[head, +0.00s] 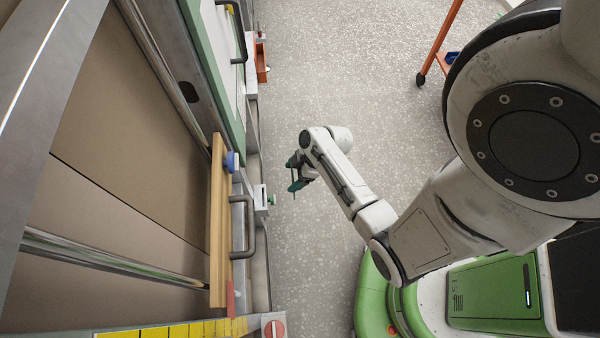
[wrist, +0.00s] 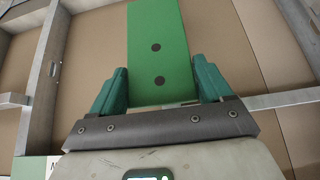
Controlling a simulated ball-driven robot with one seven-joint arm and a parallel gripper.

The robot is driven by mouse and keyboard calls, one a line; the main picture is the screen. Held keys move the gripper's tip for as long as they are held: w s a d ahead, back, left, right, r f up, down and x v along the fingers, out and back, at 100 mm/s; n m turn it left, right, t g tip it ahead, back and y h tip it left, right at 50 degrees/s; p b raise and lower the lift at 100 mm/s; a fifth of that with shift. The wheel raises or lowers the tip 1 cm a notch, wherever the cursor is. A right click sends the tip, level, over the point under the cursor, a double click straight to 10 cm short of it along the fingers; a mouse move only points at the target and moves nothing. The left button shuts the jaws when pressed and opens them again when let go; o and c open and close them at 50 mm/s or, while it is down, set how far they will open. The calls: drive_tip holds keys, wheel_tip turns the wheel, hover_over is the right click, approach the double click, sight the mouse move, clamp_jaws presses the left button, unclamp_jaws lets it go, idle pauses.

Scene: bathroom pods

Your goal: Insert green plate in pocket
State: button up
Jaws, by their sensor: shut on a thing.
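My gripper (head: 296,174) hangs over the speckled floor, to the right of the wall units in the head view. In the wrist view, its two teal fingers (wrist: 160,80) are shut on a flat green plate (wrist: 160,28) with two dark round spots. The plate extends forward, away from the fingers, and its far end runs out of the frame. In the head view the plate is too small or edge-on to make out clearly. I cannot tell which opening is the pocket.
An orange-framed cart (head: 438,42) stands at upper right. The floor (head: 330,85) around my gripper is clear.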

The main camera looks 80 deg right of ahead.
drive_tip(key=w+a+f+b, duration=0.1)
drive_tip(key=w+a+b, duration=0.1)
drive_tip(key=w, duration=0.8)
drive_tip(key=shift+w+a, duration=0.2)
drive_tip(key=shift+a, duration=0.6)
wheel_tip(320, 180, down, 6)
drive_tip(key=b, duration=0.5)
drive_tip(key=shift+f+b, duration=0.15)
drive_tip(key=shift+b, duration=0.15)
idle(4.0)
drive_tip(key=o, duration=1.2)
drive_tip(key=shift+s, duration=0.1)
drive_tip(key=v, duration=1)
drive_tip(key=shift+s+r+p, duration=0.2)
drive_tip(key=shift+r+p, duration=0.15)
